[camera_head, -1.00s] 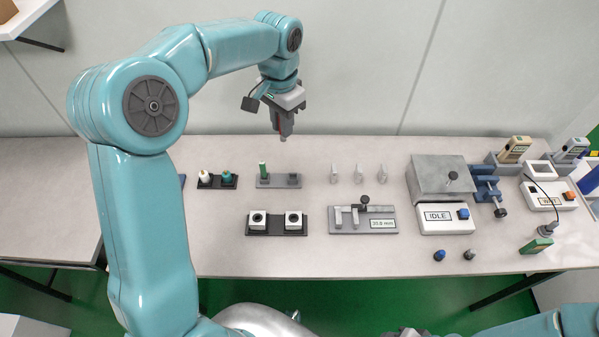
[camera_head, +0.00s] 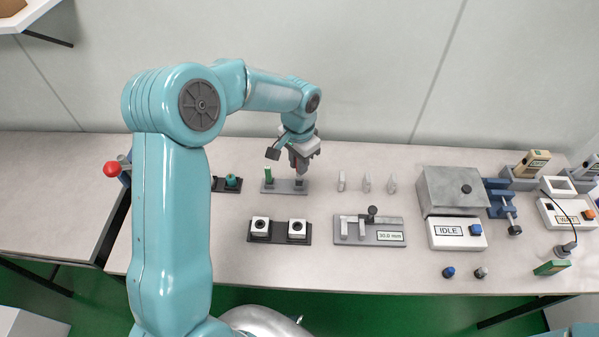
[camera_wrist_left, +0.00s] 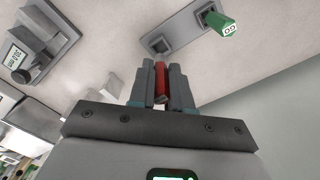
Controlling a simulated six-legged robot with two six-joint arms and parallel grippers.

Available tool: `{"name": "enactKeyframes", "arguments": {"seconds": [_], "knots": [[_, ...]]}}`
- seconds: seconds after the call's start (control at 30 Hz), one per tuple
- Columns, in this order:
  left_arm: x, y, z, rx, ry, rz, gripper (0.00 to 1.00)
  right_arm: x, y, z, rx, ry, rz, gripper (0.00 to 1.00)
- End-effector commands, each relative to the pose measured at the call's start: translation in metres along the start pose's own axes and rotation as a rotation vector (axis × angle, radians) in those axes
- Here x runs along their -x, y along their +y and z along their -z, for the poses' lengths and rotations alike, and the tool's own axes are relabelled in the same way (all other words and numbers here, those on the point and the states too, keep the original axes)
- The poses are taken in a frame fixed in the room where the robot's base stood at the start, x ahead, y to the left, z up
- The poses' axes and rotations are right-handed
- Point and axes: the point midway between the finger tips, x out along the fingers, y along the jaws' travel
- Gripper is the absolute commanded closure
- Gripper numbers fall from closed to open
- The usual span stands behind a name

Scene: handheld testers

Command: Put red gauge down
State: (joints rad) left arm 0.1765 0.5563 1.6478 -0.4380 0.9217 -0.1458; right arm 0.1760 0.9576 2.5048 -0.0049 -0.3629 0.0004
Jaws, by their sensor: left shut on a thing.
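My left gripper (camera_head: 299,170) is shut on the red gauge (camera_wrist_left: 161,82), a slim red piece upright between the fingers in the left wrist view. In the head view the gripper points down over the right end of a grey two-place holder (camera_head: 284,187). The fingers mostly hide the gauge there. A green gauge (camera_head: 268,174) stands in the holder's left place. In the wrist view the holder (camera_wrist_left: 185,32) shows with the green gauge (camera_wrist_left: 222,25); the red gauge's tip is by the other place. I cannot tell whether it touches. My right gripper is out of view.
Right of the holder stand several small pale pieces (camera_head: 367,184). In front are a black block with two white sockets (camera_head: 279,232) and a measuring fixture (camera_head: 355,229). A dark stand with a green-topped piece (camera_head: 233,183) is left. The IDLE box (camera_head: 455,233) is farther right.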

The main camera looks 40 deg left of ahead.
Motion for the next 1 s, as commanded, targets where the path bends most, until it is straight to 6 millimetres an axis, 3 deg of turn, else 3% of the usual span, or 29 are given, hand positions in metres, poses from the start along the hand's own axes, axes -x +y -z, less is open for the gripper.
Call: {"name": "enactKeyframes", "arguments": {"seconds": [0.3,0.73,0.77,0.83,1.0], "knots": [[-0.043,-0.001,0.002,0.000,-0.002,-0.001,1.00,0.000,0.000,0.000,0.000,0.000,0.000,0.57],[-0.051,-0.001,0.003,0.000,0.001,0.000,1.00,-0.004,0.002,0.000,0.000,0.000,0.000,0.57],[-0.051,-0.001,0.003,0.000,0.001,0.000,0.78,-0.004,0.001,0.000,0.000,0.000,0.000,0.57],[-0.050,-0.001,0.002,0.000,0.001,0.000,0.56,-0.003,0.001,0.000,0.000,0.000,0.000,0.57],[-0.050,-0.001,0.002,0.000,0.001,0.000,0.56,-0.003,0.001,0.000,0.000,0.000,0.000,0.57]]}}
